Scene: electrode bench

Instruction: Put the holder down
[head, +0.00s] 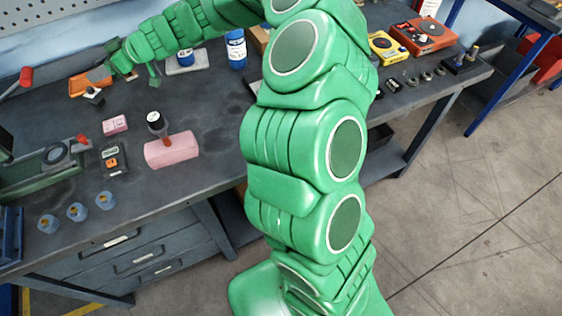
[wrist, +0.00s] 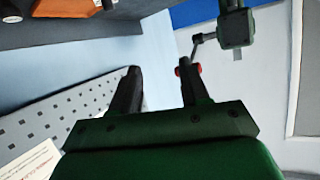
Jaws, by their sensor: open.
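My gripper (wrist: 160,82) is open in the wrist view, its two dark fingers apart with nothing clearly held between them. In the head view my arm reaches to the back left of the bench, and its end hangs near an orange tray (head: 82,88). In the wrist view a dark green boxy part (wrist: 237,28) with a thin metal rod shows beyond the right finger, and small red parts show beside that finger. I cannot tell whether they touch.
The front middle is fairly clear.

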